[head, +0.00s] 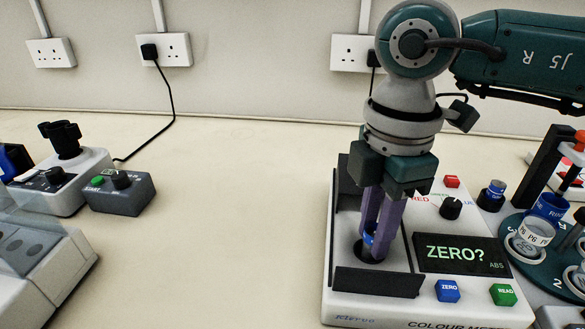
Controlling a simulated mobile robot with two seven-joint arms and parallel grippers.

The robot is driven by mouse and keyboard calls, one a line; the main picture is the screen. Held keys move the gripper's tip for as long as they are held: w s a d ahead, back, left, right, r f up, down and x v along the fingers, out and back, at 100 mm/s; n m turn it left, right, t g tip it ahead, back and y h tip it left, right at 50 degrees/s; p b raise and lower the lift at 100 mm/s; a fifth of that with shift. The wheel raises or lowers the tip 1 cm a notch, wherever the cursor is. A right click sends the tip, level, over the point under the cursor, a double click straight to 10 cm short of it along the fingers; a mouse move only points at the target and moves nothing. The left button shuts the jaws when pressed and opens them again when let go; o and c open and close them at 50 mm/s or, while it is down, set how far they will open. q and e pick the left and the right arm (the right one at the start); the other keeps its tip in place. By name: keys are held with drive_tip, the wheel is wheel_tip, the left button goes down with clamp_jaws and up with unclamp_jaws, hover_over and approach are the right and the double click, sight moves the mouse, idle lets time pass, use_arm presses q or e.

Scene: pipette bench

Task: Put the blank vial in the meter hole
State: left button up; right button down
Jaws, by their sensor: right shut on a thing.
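The colour meter (375,307) is a white box on the right half of the bench, with a display (459,254) reading "ZERO?". Its round black hole (371,258) is on the left part of its top, between upright dark panels. My right gripper (376,240) points down over the hole, its purple fingers shut on the blank vial (368,237). Only a small blue part of the vial shows between the fingertips; the rest is hidden. The vial is at the hole, but I cannot tell how deep it sits. My left gripper is not in view.
A blue ZERO button (447,291) and a green READ button (503,294) are on the meter's front right. A rack with ringed vials (536,232) stands at the right. A grey START box (120,194) and other devices are at the left. The middle bench is clear.

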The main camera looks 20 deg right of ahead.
drive_tip(key=shift+f, duration=0.2)
drive_tip(key=shift+f, duration=0.35)
drive_tip(key=c, duration=0.7)
unclamp_jaws()
drive_tip(key=shift+o, duration=0.2)
drive_tip(key=shift+r, duration=0.15)
wheel_tip(320, 180, up, 12)
drive_tip(key=shift+r, duration=0.25)
